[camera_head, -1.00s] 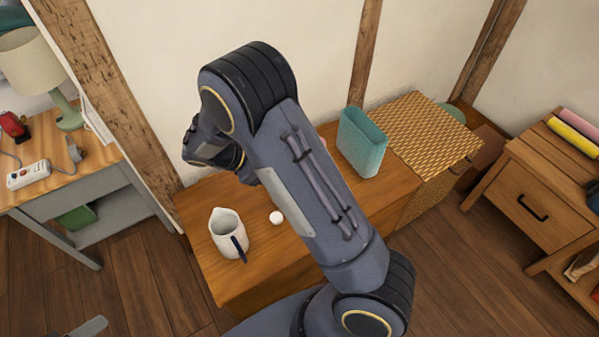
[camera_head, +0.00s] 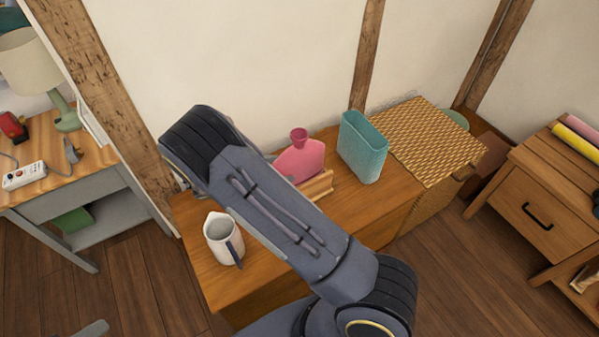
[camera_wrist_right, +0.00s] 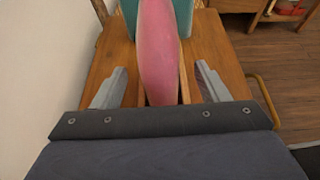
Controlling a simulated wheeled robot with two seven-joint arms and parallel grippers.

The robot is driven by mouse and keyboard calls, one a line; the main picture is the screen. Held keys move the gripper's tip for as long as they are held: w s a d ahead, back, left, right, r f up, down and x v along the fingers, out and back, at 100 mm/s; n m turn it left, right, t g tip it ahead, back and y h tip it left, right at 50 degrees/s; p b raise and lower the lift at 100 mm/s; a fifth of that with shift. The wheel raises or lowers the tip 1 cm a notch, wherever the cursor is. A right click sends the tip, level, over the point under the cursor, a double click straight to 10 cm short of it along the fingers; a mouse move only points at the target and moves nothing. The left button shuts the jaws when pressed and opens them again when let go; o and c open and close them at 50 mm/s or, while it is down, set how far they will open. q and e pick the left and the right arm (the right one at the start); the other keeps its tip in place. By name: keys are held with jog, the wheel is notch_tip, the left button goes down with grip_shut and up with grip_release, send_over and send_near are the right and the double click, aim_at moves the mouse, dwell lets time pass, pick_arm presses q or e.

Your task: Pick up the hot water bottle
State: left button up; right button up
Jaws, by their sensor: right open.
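The pink hot water bottle (camera_head: 302,158) stands upright in a small wooden rack (camera_head: 318,187) on the wooden chest. My arm hides its lower left part in the head view. In the right wrist view the bottle (camera_wrist_right: 158,50) shows edge-on, between the two grey fingers of my right gripper (camera_wrist_right: 161,80). That gripper is open, with a gap on each side of the bottle. In the head view my right arm covers the gripper. A small grey piece at the bottom left edge of the head view looks like part of my left gripper (camera_head: 92,328); its jaws cannot be made out.
A teal container (camera_head: 362,148) stands close to the right of the bottle and behind it in the wrist view (camera_wrist_right: 187,17). A woven basket (camera_head: 424,138) is farther right. A white jug (camera_head: 222,240) with a dark handle stands at the chest's left front.

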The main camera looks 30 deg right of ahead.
aim_at(299, 167)
jog(key=x, duration=0.3)
jog(key=shift+d, duration=0.1)
jog(key=shift+c, duration=0.5)
grip_shut()
